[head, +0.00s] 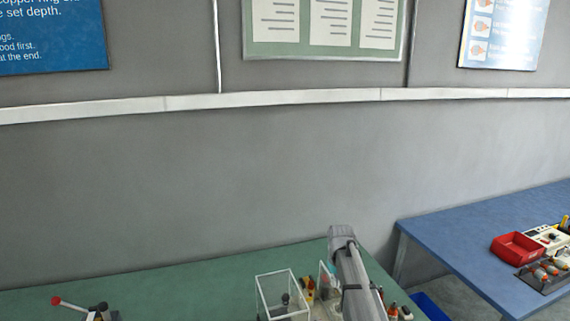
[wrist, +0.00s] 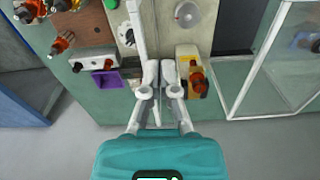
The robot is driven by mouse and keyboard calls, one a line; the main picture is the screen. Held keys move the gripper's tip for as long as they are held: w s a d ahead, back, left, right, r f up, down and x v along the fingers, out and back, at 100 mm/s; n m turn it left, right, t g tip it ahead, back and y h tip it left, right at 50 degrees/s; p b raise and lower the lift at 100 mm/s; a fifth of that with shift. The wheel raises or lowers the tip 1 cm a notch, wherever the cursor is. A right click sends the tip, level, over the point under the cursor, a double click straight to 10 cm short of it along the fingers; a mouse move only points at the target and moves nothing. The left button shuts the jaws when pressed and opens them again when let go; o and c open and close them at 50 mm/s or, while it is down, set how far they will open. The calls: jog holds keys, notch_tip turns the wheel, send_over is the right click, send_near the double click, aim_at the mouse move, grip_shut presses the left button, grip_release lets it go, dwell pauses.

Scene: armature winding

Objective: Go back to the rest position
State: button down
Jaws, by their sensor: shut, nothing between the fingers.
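My gripper (wrist: 160,75) shows in the wrist view, with its fingertips close together and nothing held between them. It is over the front edge of the green bench (wrist: 115,105), beside a yellow and grey box with a red-orange knob (wrist: 196,80). In the head view my grey arm rises at the lower centre right in front of the green bench (head: 190,280). My gripper is not visible in the head view.
A clear-walled guard (head: 282,292) stands on the green bench and shows at the right of the wrist view. A blue table (head: 450,235) with a red tray (head: 517,247) is to the right. A blue bin (head: 430,307) is between them.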

jog(key=s+f+m+b, duration=0.1)
jog(key=s+f+b, duration=0.3)
jog(key=s, duration=0.8)
jog(key=s+f+m+b, duration=0.2)
jog(key=s+f+b, duration=0.2)
jog(key=s, duration=0.8)
jog(key=shift+s+f, duration=0.25)
